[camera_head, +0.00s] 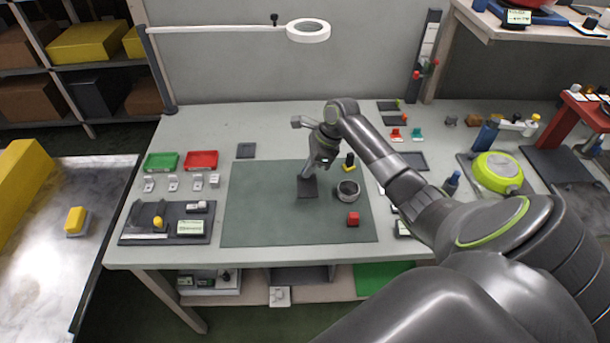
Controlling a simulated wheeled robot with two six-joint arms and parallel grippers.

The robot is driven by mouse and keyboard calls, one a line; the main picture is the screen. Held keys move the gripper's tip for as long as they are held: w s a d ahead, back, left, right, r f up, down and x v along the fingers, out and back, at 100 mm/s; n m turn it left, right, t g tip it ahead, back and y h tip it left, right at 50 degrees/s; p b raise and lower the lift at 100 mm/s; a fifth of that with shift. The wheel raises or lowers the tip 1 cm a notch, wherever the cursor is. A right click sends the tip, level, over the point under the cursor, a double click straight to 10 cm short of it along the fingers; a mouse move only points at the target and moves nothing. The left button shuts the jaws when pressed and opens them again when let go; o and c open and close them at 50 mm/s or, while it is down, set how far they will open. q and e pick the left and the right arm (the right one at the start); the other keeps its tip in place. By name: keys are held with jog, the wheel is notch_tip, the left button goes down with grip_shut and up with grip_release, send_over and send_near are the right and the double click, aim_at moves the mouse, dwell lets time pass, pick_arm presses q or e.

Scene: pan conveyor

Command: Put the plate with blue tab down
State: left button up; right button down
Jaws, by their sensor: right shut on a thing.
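My right gripper (306,173) points down over the green mat (260,215) in the middle of the bench. It is shut on a small dark plate (307,190), which shows just below the fingertips. I cannot make out a blue tab on it; the fingers may hide it. I cannot tell whether the plate touches the mat or is slightly above it. My left gripper is out of view.
A round metal cup (348,191), a red cube (353,219) and a black-and-yellow piece (348,162) stand right of the plate. Green (161,162) and red (201,160) trays lie at the left. The mat's left part is clear.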

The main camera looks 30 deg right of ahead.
aim_at(311, 176)
jog(key=shift+s+f, duration=0.1)
jog(key=shift+f, duration=0.55)
notch_tip(311, 176, down, 2)
jog(key=shift+s+d+f, duration=0.1)
jog(key=shift+s, duration=0.05)
jog(key=shift+f, duration=0.25)
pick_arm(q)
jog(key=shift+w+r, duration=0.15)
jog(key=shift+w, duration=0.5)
pick_arm(e)
jog(key=c, duration=1.6)
grip_release()
jog(key=shift+f, duration=0.15)
